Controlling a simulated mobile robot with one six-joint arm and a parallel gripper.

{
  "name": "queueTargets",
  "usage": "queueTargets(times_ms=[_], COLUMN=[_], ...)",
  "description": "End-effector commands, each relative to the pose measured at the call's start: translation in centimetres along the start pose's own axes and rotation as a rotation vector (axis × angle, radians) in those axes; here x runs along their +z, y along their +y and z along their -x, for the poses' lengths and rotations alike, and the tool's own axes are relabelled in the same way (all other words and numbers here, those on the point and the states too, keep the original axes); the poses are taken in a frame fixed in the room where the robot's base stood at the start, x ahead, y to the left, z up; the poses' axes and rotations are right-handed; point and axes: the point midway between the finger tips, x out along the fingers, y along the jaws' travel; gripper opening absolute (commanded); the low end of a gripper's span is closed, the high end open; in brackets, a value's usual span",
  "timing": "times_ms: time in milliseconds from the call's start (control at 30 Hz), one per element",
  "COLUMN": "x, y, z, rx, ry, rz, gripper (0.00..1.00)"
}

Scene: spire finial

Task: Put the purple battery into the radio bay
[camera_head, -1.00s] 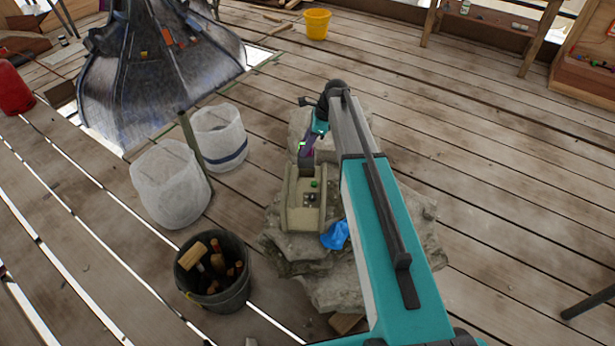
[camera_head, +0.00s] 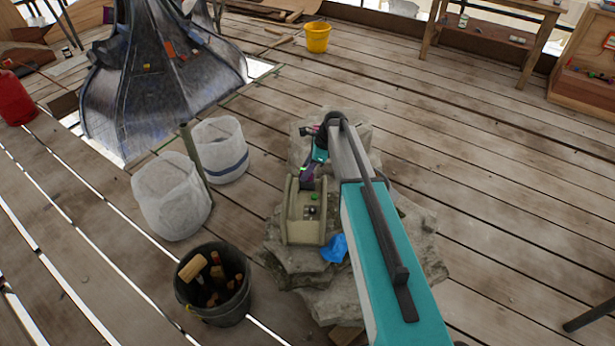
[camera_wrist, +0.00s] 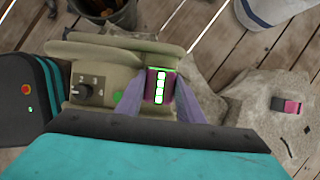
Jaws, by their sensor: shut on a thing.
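My gripper (camera_head: 308,171) is shut on the purple battery (camera_wrist: 158,86), which has a lit column of green-white bars on its face. In the wrist view one gripper finger lies on each side of it. The radio (camera_head: 296,227) is a beige box with a green button and dark knobs, standing on a stone slab. In the wrist view the radio (camera_wrist: 90,90) lies around and left of the battery. The battery is at the radio's far end in the head view. I cannot tell how deep it sits in the bay, because the fingers and casing hide its lower part.
A pink and black block (camera_wrist: 287,105) lies on the rough stone (camera_wrist: 250,95) to the right. A blue cloth (camera_head: 334,247) lies beside the radio. A tool bucket (camera_head: 212,300) and two white sacks (camera_head: 170,195) stand left. Plank floor is open to the right.

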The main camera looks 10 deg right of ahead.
Motion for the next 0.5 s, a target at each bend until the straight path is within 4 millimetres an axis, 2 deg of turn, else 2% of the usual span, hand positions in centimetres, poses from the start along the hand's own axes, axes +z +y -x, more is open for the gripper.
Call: queueTargets(times_ms=[300, 500], x=[-1.2, -1.4], y=[0.0, -0.1], z=[-2.7, -3.1], rx=[0.000, -0.002], ry=[0.000, -0.001], rz=[-0.001, -0.001], gripper=[0.00, 0.00])
